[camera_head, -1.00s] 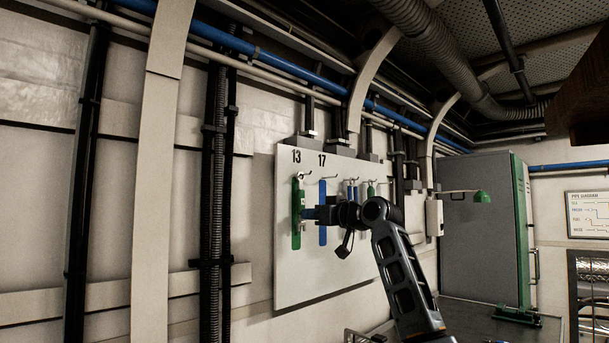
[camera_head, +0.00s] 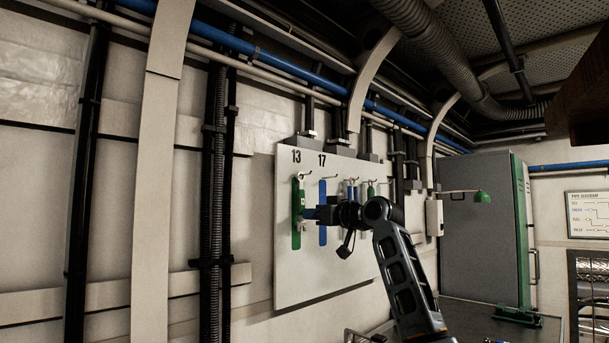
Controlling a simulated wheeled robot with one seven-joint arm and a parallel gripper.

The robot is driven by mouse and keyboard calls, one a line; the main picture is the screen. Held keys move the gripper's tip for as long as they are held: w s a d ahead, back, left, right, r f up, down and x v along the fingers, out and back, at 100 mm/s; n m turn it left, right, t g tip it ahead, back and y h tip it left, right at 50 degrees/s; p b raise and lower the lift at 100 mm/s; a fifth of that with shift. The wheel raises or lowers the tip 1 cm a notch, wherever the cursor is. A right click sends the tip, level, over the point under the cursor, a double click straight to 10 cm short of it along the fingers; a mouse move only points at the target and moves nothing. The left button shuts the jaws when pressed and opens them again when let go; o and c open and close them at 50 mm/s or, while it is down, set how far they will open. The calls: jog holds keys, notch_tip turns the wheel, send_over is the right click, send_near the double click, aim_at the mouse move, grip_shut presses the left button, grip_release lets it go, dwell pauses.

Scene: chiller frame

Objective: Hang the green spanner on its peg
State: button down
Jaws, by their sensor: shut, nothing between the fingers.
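The green spanner (camera_head: 296,232) hangs upright at the left of the white board, below the number 13. Its top is at the peg (camera_head: 303,177) there; I cannot tell at this size how the peg sits in its hole. My gripper (camera_head: 306,213) is shut with nothing between its fingers. Its fingertips are at the spanner's middle, on its right side; I cannot tell whether they touch it. A blue spanner (camera_head: 323,234) hangs below the number 17, partly hidden behind my gripper.
The white board (camera_head: 290,280) is fixed to the wall. More tools (camera_head: 370,189) hang further right on it, partly behind my arm. A grey cabinet (camera_head: 478,225) and a green lamp (camera_head: 482,197) are at the right.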

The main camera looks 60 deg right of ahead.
jog(key=shift+s, duration=0.2)
dwell(0.7)
jog(key=v, duration=0.8)
jog(key=shift+b, duration=0.3)
dwell(0.8)
